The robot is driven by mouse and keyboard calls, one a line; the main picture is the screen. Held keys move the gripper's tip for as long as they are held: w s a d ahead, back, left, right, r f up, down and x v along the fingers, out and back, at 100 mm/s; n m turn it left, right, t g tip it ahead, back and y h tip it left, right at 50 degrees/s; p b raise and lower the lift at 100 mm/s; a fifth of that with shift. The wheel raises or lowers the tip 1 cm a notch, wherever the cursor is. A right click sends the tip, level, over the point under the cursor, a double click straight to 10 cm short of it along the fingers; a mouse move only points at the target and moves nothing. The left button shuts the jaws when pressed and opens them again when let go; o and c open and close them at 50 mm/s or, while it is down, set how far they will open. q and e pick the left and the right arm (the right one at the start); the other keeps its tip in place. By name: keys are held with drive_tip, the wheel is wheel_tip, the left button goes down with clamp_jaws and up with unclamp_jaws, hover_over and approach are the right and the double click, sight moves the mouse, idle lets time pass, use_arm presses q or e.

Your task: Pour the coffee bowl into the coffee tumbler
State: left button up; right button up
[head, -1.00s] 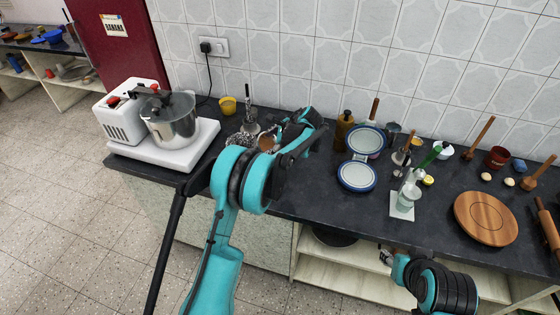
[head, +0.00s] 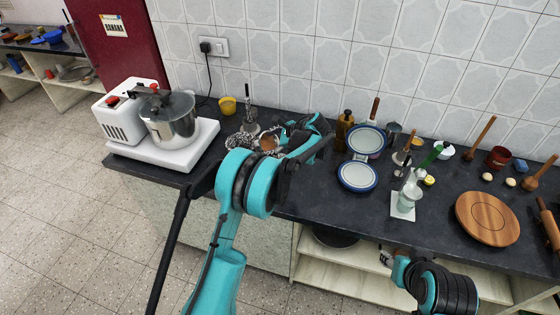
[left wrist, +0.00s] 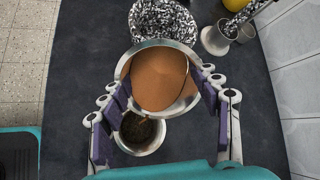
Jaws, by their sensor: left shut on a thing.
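My left gripper (head: 282,140) is shut on a steel bowl (head: 268,143) of brown coffee, over the counter. In the left wrist view the bowl's brown contents (left wrist: 158,80) show between the fingers of the gripper (left wrist: 162,88). The bowl looks tilted; I cannot tell whether anything flows out. A steel tumbler (left wrist: 140,132) with a dark inside shows beside the bowl's near rim, partly covered by it. I cannot tell if they touch. In the head view my arm hides this tumbler. My right gripper (head: 386,257) is low at the counter's front; its fingers are too small to read.
A black-and-white speckled bowl (left wrist: 160,22) stands just beyond the held bowl. Steel cups (left wrist: 216,40) and a yellow cup (head: 227,105) are near the wall. A steel pot (head: 168,118) stands left; blue-rimmed plates (head: 357,176) and a round wooden board (head: 486,218) are right.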

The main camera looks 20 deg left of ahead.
use_arm(q)
drive_tip(key=shift+s+d+r+t+y+b, duration=0.15)
drive_tip(key=shift+d+t+y+b, duration=0.15)
drive_tip(key=shift+y+b, duration=0.45)
drive_tip(key=shift+s+d+r+t+y+b, duration=0.1)
drive_tip(key=shift+d+r+t+y+b, duration=0.15)
drive_tip(key=shift+y+b, duration=0.5)
drive_tip(key=shift+s+d+r+t+y+b, duration=0.1)
drive_tip(key=shift+d+t+y+b, duration=0.2)
drive_tip(key=shift+y+b, duration=0.4)
idle(1.5)
drive_tip(key=shift+s+d+t+y+b, duration=0.25)
drive_tip(key=shift+d+y+b, duration=0.45)
drive_tip(key=shift+b, duration=0.4)
drive_tip(key=shift+y+b, duration=0.6)
drive_tip(key=shift+b, duration=0.05)
